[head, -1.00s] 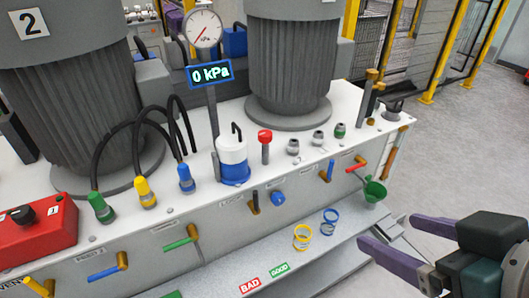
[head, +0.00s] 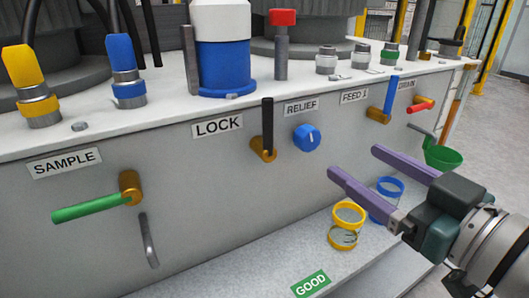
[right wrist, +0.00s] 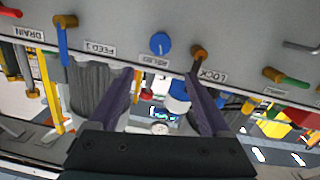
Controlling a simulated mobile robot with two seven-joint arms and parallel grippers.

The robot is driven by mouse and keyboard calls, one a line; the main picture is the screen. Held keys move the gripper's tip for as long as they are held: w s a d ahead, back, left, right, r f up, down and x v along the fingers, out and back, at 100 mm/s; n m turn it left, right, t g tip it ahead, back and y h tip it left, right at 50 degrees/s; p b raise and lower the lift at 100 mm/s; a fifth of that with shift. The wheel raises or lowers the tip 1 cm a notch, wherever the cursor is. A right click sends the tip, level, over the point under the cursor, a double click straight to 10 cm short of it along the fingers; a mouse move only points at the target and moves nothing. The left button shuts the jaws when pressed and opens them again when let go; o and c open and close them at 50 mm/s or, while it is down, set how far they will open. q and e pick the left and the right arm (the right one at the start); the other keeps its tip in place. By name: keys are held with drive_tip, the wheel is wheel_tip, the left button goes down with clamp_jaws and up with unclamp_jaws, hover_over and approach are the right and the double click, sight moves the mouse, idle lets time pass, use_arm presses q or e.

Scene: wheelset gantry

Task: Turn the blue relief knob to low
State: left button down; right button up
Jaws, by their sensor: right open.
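The blue relief knob (head: 306,137) sits on the front panel just below the RELIEF label (head: 301,107). Its white mark points roughly upward in the head view. It also shows in the right wrist view (right wrist: 160,43), above and between the finger tips. My right gripper (head: 352,162) is open with two purple fingers, empty, in front of the panel to the right of and below the knob, apart from it. The right wrist view shows its spread fingers (right wrist: 158,75). My left gripper is not in view.
A black LOCK lever (head: 267,128) stands just left of the knob. The blue FEED 1 lever (head: 389,100) and red DRAIN lever (head: 420,106) are to the right. Yellow (head: 348,214) and blue (head: 391,186) spring rings sit on the ledge below. The green SAMPLE lever (head: 92,208) is farther left.

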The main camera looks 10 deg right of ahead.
sight(312, 141)
drive_tip(key=b+x, duration=0.1)
drive_tip(key=x, duration=0.2)
drive_tip(key=f+b+x, duration=0.1)
drive_tip(key=b+x, duration=0.1)
drive_tip(key=x, duration=0.1)
drive_tip(key=f+b+x, duration=0.1)
drive_tip(key=x, duration=0.2)
drive_tip(key=shift+w+b, duration=0.35)
drive_tip(key=shift+b, duration=0.05)
drive_tip(key=shift+w+a+r, duration=0.15)
drive_tip(key=shift+w+a, duration=0.05)
drive_tip(key=shift+w, duration=0.5)
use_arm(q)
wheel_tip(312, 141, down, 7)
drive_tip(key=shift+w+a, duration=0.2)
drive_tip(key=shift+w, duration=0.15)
use_arm(e)
drive_tip(key=shift+c, duration=0.3)
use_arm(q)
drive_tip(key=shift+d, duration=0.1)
use_arm(e)
clamp_jaws()
